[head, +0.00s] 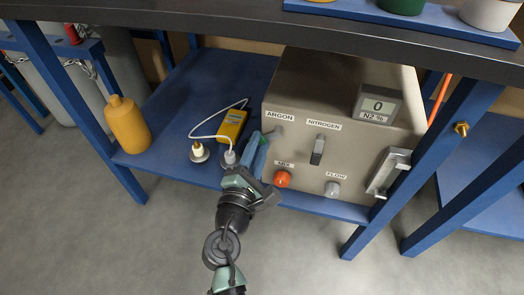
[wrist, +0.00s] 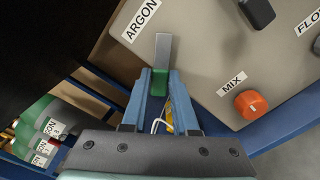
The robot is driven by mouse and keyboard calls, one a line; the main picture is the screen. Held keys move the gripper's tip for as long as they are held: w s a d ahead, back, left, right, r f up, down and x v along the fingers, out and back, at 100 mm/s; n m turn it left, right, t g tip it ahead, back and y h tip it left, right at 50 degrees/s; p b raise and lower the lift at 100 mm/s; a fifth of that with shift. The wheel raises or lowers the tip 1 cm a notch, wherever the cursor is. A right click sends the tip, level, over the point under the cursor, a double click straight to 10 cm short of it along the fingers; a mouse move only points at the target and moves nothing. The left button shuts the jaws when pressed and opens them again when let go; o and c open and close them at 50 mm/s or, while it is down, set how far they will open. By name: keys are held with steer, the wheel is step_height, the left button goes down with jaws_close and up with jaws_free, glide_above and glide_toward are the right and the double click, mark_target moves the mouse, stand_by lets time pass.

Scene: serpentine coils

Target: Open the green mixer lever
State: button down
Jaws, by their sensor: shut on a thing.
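The mixer is a beige box (head: 300,85) on the blue lower shelf. Its green lever (wrist: 159,83) is below the ARGON label (wrist: 141,19), with a grey metal arm (wrist: 162,50) running up from the green grip. My gripper (wrist: 160,92) has its two blue fingers shut on the green grip. In the head view my gripper (head: 262,142) reaches the left part of the mixer's front, and its fingers largely hide the lever there.
The front also has a NITROGEN lever (head: 317,150), an orange MIX knob (head: 282,178), a grey FLOW knob (head: 332,189) and an N2 % display reading 0 (head: 379,105). A yellow meter (head: 232,126) with a cable lies left of it. A yellow bottle (head: 127,124) stands farther left.

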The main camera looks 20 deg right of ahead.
steer(key=shift+w+a+r+m+b, duration=0.1)
steer(key=shift+r+m+b, duration=0.25)
steer(key=shift+m, duration=0.8)
steer(key=shift+a+r+m+b, duration=0.15)
steer(key=shift+r+m+b, duration=0.15)
steer(key=shift+m, duration=0.9)
steer(key=shift+w+a+r+m+b, duration=0.1)
steer(key=shift+r+m+b, duration=0.25)
steer(key=shift+m, duration=0.8)
steer(key=shift+r, duration=0.1)
steer(key=c, duration=0.7)
jaws_free()
steer(key=p+v, duration=0.3)
steer(key=v, duration=1)
steer(key=shift+r, duration=0.1)
